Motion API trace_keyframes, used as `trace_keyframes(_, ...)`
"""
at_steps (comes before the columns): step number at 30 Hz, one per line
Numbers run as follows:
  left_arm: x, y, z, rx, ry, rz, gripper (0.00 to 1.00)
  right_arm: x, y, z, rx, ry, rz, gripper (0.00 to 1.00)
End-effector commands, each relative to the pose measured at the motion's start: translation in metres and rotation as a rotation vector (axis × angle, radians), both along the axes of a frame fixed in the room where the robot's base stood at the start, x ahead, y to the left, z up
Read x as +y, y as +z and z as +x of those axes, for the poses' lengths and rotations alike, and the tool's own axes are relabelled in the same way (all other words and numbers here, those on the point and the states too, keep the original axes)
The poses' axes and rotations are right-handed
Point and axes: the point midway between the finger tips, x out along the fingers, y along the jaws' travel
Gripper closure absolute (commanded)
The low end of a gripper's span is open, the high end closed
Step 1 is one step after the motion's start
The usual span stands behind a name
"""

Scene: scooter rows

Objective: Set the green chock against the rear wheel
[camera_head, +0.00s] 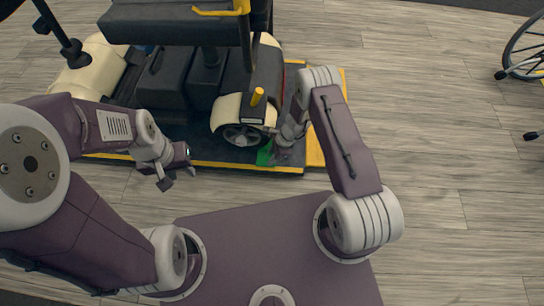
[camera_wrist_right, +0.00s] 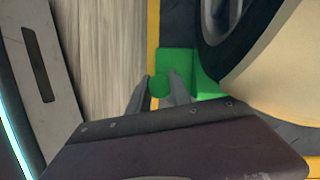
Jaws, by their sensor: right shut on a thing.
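The green chock (camera_head: 264,157) sits on the platform beside the scooter's rear wheel (camera_head: 243,135). In the right wrist view the chock (camera_wrist_right: 176,62) lies close against the dark tyre (camera_wrist_right: 216,40); whether they touch is hard to tell. My right gripper (camera_head: 278,150) is shut on the chock, with its fingers on either side of the round green knob in the wrist view (camera_wrist_right: 160,88). My left gripper (camera_head: 178,182) hangs over the floor in front of the platform, with its fingers apart and nothing between them.
The scooter (camera_head: 190,75) stands on a dark platform with yellow edges (camera_head: 335,110). A wheelchair wheel (camera_head: 525,48) shows at the far right. The wooden floor (camera_head: 440,150) between is clear.

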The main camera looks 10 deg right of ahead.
Motion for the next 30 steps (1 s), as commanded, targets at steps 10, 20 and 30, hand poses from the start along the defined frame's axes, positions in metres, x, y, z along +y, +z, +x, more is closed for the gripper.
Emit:
trace_keyframes(10, 0.0, -0.002, 0.0, 0.0, 0.0, 0.0, 0.64, 0.012, 0.004, 0.006, -0.02, 0.036, 0.016, 0.5)
trace_keyframes(20, 0.0, 0.042, 0.0, 0.0, 0.0, 0.0, 0.64, -0.012, 0.055, 0.004, -0.017, 0.015, 0.009, 0.5)
trace_keyframes(30, 0.0, 0.066, 0.0, 0.0, 0.0, 0.0, 0.64, -0.037, 0.087, -0.002, -0.008, -0.007, 0.001, 0.5)
